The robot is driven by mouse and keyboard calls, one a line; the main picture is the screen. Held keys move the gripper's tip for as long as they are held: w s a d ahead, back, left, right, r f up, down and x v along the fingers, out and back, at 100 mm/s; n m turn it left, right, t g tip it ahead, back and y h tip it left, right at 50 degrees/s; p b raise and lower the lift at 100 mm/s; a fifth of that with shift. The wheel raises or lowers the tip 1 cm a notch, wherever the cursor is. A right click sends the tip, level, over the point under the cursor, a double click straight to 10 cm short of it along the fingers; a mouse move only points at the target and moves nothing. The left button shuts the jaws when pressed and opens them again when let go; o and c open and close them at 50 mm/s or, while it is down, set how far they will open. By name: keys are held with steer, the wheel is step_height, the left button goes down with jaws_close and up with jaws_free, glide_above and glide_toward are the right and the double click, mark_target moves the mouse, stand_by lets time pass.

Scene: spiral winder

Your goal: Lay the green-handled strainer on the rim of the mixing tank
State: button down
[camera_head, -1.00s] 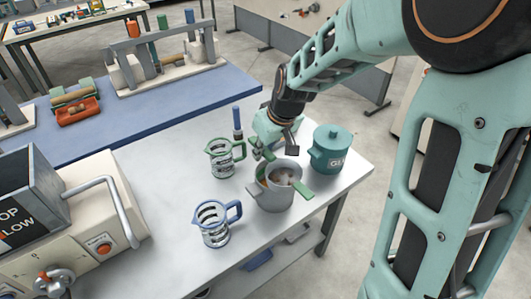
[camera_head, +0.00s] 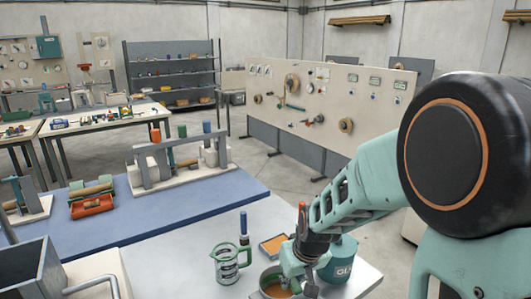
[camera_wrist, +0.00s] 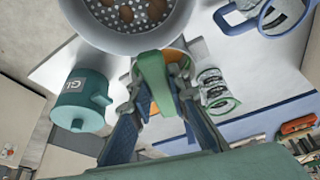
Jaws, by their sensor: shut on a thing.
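My gripper (camera_wrist: 158,92) is shut on the green handle (camera_wrist: 152,72) of the strainer. The strainer's grey perforated bowl (camera_wrist: 90,38) fills the top of the wrist view, with several brown lumps inside. The strainer bowl is not clear in the head view. I cannot tell whether it touches the tank's rim.
A teal lidded glue pot (camera_head: 342,265) stands right of the tank, partly behind my gripper. A green-handled jug (camera_head: 227,263) stands to the left. A shallow tray with orange contents (camera_head: 274,245) and a blue-topped cylinder (camera_head: 244,228) are behind. A blue-handled jug (camera_wrist: 232,20) shows in the wrist view.

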steer(key=s+d+f+m+h, duration=0.1)
steer(key=s+d+f+m, duration=0.2)
steer(key=d, duration=0.3)
steer(key=shift+s+d+m, duration=0.35)
steer(key=shift+s+m, duration=0.05)
steer(key=shift+s, duration=0.05)
steer(key=shift+f, duration=0.1)
